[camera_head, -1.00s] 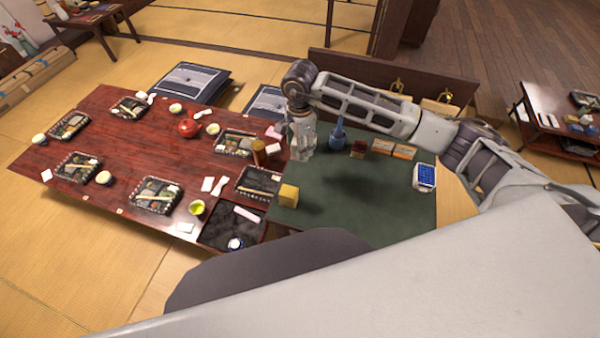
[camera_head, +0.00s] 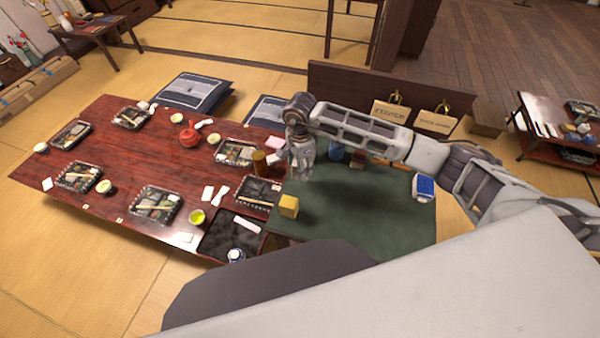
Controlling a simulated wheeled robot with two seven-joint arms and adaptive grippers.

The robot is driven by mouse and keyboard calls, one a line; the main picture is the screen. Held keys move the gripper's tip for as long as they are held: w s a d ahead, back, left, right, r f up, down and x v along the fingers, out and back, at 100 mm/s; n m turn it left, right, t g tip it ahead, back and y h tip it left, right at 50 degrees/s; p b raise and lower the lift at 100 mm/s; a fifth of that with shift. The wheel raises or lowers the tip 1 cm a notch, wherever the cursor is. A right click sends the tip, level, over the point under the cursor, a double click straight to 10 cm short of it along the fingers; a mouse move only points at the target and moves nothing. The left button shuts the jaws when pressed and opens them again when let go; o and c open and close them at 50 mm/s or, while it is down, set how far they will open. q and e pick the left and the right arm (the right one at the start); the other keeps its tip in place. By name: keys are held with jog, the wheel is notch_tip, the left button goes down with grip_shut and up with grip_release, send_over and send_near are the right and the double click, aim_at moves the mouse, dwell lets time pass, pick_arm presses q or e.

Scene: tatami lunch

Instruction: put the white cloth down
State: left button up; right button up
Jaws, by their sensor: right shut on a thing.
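My right gripper (camera_head: 301,170) points down over the back left part of the green-topped table (camera_head: 360,215), with its arm reaching in from the right. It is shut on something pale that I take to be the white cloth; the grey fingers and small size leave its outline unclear. I cannot tell how high above the table it is. A yellow block (camera_head: 289,206) stands on the green top just nearer than the gripper. My left gripper is not in view.
A blue-and-white item (camera_head: 424,186) lies at the right edge. The middle of the green top is clear. A red-brown table (camera_head: 120,205) with lunch trays, bowls and a red teapot (camera_head: 189,137) adjoins on the left.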

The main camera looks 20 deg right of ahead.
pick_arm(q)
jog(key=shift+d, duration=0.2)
pick_arm(e)
jog(key=shift+f, duration=0.1)
jog(key=shift+f, duration=2)
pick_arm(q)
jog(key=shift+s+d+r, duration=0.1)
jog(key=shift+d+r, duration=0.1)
pick_arm(e)
jog(key=shift+f, duration=0.2)
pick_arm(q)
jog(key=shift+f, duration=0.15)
pick_arm(e)
jog(key=shift+f, duration=0.15)
jog(key=o, duration=0.7)
jog(key=shift+o, duration=1.1)
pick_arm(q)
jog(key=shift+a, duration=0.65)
